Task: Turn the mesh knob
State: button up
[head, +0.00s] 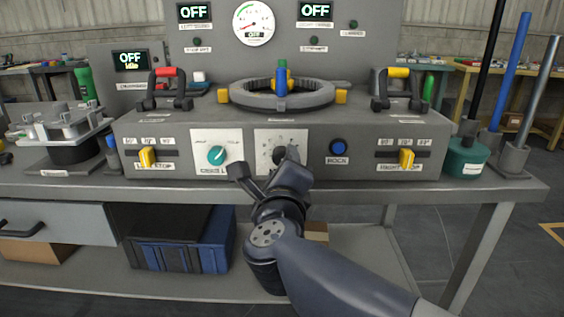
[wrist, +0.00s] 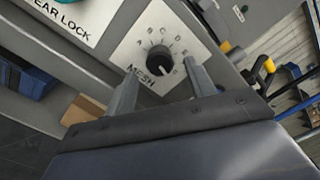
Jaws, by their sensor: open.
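The mesh knob (wrist: 161,62) is a dark round dial on a white plate (wrist: 148,32) marked MESH, with letters around its upper side. A pale pointer mark shows on the knob's lower right. In the head view the plate (head: 264,141) is on the grey panel's front, and the knob is largely hidden by my gripper (head: 267,162). In the wrist view my gripper (wrist: 160,84) is open, with one finger lower left and one lower right of the knob. The fingers appear apart from the knob; their exact depth is unclear.
Left of the mesh plate is a teal knob (head: 216,155); right is a blue button (head: 338,147). Yellow sliders (head: 147,157) (head: 406,158) flank the panel. A grey ring (head: 282,95) lies on top. Dark and blue bins (head: 182,240) stand on the shelf below.

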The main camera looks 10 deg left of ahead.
jog(key=p+v, duration=0.2)
jog(key=v, duration=0.7)
jog(key=shift+w, duration=0.15)
jog(key=b+x, duration=0.2)
jog(key=x, duration=0.8)
jog(key=shift+w+b, duration=0.35)
jog(key=shift+a, duration=0.15)
